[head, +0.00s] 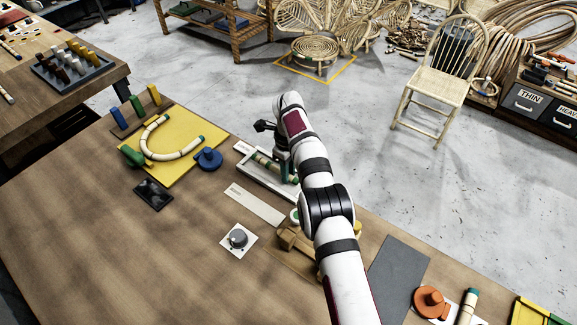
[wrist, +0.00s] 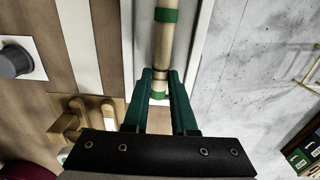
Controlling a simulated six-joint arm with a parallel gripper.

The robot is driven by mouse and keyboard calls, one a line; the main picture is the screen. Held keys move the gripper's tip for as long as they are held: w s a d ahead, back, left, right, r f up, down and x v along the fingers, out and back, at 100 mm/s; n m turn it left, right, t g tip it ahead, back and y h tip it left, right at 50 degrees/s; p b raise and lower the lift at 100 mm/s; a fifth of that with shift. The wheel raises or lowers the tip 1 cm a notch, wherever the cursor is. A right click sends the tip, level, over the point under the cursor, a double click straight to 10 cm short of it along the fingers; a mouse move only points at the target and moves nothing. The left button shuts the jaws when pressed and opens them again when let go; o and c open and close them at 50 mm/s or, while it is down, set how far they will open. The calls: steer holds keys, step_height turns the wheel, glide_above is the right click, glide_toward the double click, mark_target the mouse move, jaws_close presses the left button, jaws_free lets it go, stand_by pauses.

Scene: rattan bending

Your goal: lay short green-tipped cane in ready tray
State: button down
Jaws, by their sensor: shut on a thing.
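A short pale cane with green bands (wrist: 163,45) lies lengthwise between the fingertips of my gripper (wrist: 160,75), which is shut on it near its green end. In the head view the cane (head: 262,161) shows inside the outline of a shallow grey tray with a pale rim (head: 262,182). The tray's pale rim also runs beside the cane in the wrist view (wrist: 204,30). I cannot tell whether the cane touches the tray floor. My gripper in the head view (head: 283,170) is over the tray's right part, and my arm hides some of it.
A yellow board (head: 185,120) with a bent cane and coloured pegs lies left. A pale strip (head: 254,204), a grey knob (head: 238,238) and a wooden fixture (head: 293,248) are near the tray. Another green-tipped cane (head: 467,306) lies at the lower right.

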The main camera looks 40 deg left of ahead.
stand_by(0.3)
steer(key=c, duration=0.6)
jaws_free()
steer(key=shift+c, duration=0.2)
step_height(320, 180, up, 8)
steer(key=shift+f, duration=0.25)
